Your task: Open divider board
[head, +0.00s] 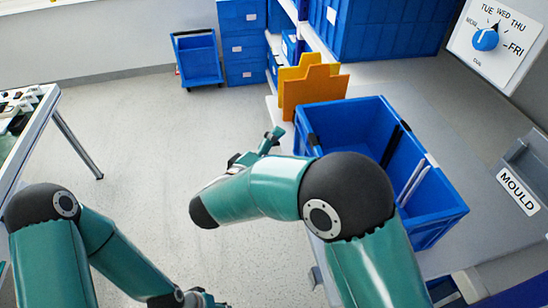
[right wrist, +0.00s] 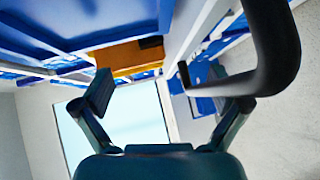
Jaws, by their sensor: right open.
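Two upright orange boards (head: 312,90) with stepped top edges, which look like the divider boards, stand close together behind the blue crate in the head view. Orange also shows in the right wrist view (right wrist: 125,57), beyond the fingers. My right gripper (head: 262,146) is open and empty, partly hidden behind my forearm. It is in front of the boards and to their left, apart from them. In the right wrist view its fingers (right wrist: 150,88) are spread, with a dark curved shape at the right. My left gripper (head: 200,299) is mostly cut off at the bottom edge.
A rotary day switch (head: 486,39) and a MOULD label (head: 518,191) are further right. A blue cart (head: 198,60) stands at the back. Floor on the left is clear up to a table (head: 45,110).

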